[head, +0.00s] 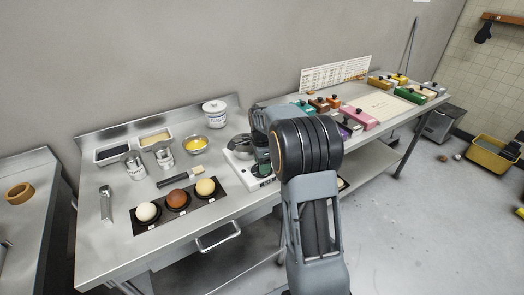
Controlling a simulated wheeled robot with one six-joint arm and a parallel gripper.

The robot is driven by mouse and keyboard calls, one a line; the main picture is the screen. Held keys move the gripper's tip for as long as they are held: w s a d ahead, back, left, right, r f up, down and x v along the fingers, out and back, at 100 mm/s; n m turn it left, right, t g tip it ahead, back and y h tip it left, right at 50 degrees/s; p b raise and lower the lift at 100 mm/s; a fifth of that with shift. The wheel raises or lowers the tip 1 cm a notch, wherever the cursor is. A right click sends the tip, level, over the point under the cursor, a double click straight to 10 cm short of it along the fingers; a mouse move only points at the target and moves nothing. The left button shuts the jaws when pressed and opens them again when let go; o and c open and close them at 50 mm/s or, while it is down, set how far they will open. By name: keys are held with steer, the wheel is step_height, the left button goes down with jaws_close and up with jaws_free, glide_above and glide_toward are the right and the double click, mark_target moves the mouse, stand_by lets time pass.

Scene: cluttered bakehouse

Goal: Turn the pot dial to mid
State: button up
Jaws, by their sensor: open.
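The pot (241,147) is a shiny metal bowl on a white unit (259,185) with a small dark panel on its front edge, in the middle of the steel bench. My arm covers much of it, and I cannot make out the dial or its setting. My gripper (263,168) points down over the white unit, mostly hidden by my own wrist. It is open, and nothing is visible in it. I cannot tell whether it touches the unit.
A black mat (190,221) with three dough balls lies left of the unit. Coloured boxes (359,118) crowd the bench to the right.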

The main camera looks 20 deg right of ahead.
step_height(320, 180, up, 13)
steer(key=shift+w, duration=0.2)
stand_by(0.7)
steer(key=s+a+f+n+t, duration=0.2)
steer(key=s+a+n, duration=0.3)
steer(key=s+n, duration=0.5)
steer(key=s+a+f+n+t, duration=0.2)
steer(key=s+a+n, duration=0.4)
steer(key=s+n, duration=0.4)
steer(key=s+f, duration=0.1)
steer(key=s, duration=0.1)
steer(key=shift+s, duration=0.3)
